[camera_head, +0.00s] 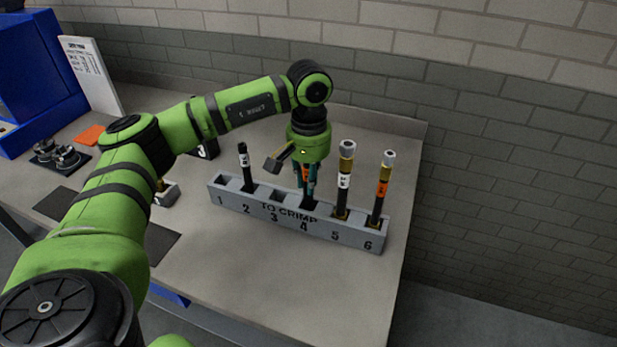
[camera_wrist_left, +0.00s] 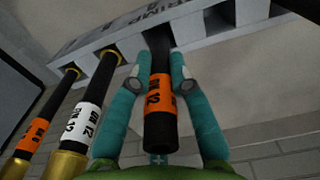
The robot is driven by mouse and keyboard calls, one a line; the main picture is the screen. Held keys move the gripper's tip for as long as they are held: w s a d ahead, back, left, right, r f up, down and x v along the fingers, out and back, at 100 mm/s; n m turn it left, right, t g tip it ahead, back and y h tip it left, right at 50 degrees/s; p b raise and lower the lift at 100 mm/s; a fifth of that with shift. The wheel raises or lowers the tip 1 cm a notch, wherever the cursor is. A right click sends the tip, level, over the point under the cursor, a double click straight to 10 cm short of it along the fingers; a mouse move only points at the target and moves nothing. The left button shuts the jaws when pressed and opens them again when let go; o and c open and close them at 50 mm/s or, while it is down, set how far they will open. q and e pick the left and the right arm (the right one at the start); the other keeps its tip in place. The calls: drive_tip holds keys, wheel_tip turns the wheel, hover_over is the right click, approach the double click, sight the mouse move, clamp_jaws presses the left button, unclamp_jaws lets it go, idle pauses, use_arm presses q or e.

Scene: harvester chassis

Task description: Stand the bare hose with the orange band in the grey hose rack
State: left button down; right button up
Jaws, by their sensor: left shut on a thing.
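The bare black hose with the orange band (camera_head: 306,173) is upright between the fingers of my left gripper (camera_head: 307,186), which is shut on it. In the left wrist view the orange band (camera_wrist_left: 160,95) sits between the two teal fingertips (camera_wrist_left: 160,86), and the plain black end shows no fitting. The grey hose rack (camera_head: 272,212) has numbered slots and the words TO CRIMP. The hose's far end reaches the opening of slot 4; whether it touches the bottom is hidden. My right gripper is not in view.
A bare hose with a white band (camera_head: 244,163) stands in slot 2. Fitted hoses with a white band (camera_head: 344,182) and an orange band (camera_head: 381,188) stand in slots 5 and 6, close beside my gripper. Slots 1 and 3 look empty. A blue machine (camera_head: 40,75) stands left.

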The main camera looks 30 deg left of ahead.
use_arm(q)
drive_tip(key=shift+f, duration=0.3)
drive_tip(key=c, duration=1.1)
unclamp_jaws()
drive_tip(key=shift+o, duration=0.2)
wheel_tip(320, 180, up, 12)
